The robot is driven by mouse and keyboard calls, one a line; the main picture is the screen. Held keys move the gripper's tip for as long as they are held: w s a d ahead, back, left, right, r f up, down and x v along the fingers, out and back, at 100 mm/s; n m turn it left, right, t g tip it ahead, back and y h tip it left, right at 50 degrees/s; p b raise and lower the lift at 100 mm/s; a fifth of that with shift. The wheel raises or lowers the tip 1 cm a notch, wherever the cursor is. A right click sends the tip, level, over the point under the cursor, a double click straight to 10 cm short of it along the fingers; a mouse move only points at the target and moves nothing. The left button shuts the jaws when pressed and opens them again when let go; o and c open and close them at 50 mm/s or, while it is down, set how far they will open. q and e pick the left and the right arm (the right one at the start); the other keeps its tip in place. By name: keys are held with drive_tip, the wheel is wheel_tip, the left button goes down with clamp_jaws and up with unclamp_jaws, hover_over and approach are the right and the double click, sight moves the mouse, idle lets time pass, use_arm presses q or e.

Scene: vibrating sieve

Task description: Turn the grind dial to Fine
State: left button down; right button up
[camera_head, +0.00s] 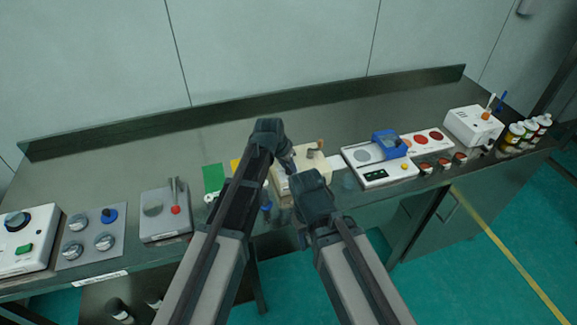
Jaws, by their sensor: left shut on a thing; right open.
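A cream machine (328,172) stands at the middle of the bench, partly hidden behind my arms. My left gripper (289,164) is at the left part of its top, pointing down. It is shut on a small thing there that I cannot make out. My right gripper (312,156) is open at the machine's top, to the right of the left one. No grind dial or Fine mark can be read; the machine's front is largely covered by my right arm.
At left stand a white box with a dark dial (16,221), a grey knob panel (92,234) and a grey plate with a red ball (166,222). The rear bench is clear.

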use_arm(q)
drive_tip(key=m, duration=0.2)
drive_tip(key=m+g+h, duration=0.1)
drive_tip(key=m, duration=0.1)
drive_tip(key=shift+w+a+m, duration=0.1)
drive_tip(key=shift+w+m, duration=0.1)
drive_tip(key=shift+m, duration=0.1)
drive_tip(key=m+g, duration=0.1)
drive_tip(key=m, duration=0.1)
drive_tip(key=m+g, duration=0.1)
drive_tip(key=m, duration=0.1)
drive_tip(key=shift+w+m+h, duration=0.15)
drive_tip(key=shift+m+h, duration=0.15)
drive_tip(key=shift+h, duration=0.1)
drive_tip(key=m+g, duration=0.1)
drive_tip(key=m, duration=0.3)
drive_tip(key=shift+w+m+g, duration=0.1)
drive_tip(key=shift+m+g, duration=0.2)
drive_tip(key=shift+g, duration=0.1)
drive_tip(key=shift+m+g+y, duration=0.4)
drive_tip(key=shift+m+g, duration=0.3)
drive_tip(key=shift+m, duration=1.4)
drive_tip(key=c, duration=0.6)
unclamp_jaws()
drive_tip(key=shift+r, duration=0.15)
